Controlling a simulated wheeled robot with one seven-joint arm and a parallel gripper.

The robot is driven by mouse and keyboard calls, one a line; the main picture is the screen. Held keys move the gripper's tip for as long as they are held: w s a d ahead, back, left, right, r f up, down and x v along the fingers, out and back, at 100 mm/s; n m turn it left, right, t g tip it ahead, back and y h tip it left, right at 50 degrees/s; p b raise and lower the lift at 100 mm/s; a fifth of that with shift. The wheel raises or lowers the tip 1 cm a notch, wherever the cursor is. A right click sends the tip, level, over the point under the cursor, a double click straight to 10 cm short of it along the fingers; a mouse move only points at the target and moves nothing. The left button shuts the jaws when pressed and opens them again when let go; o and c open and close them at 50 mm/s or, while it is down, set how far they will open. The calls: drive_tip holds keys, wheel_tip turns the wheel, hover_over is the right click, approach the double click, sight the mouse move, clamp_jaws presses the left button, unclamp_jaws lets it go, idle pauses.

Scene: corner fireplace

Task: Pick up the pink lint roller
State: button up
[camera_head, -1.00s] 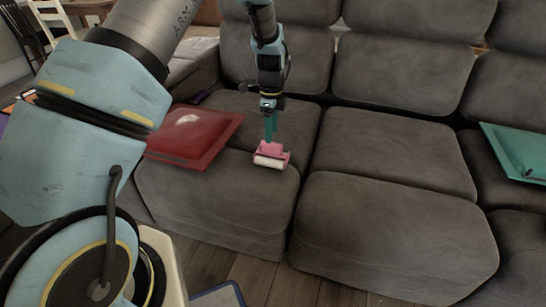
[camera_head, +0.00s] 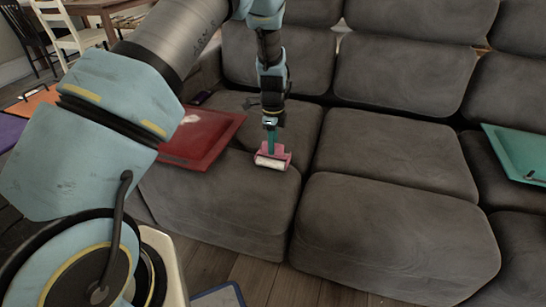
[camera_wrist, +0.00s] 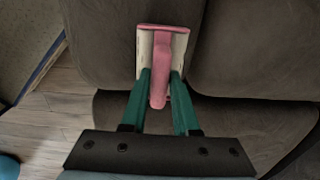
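The pink lint roller (camera_head: 272,158) lies on the left seat cushion of the grey sofa, its pale roller facing the front. In the wrist view, the lint roller (camera_wrist: 160,70) has its pink handle pointing toward my gripper. My gripper (camera_head: 270,143) reaches down from above onto it. In the wrist view, the two green fingers of my gripper (camera_wrist: 161,78) stand close along both sides of the handle. Whether they press on it cannot be told. The roller appears to rest on the cushion.
A teal item (camera_head: 520,150) lies at the far right. The middle cushion (camera_head: 392,150) is clear.

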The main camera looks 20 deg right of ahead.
clamp_jaws()
idle(0.9)
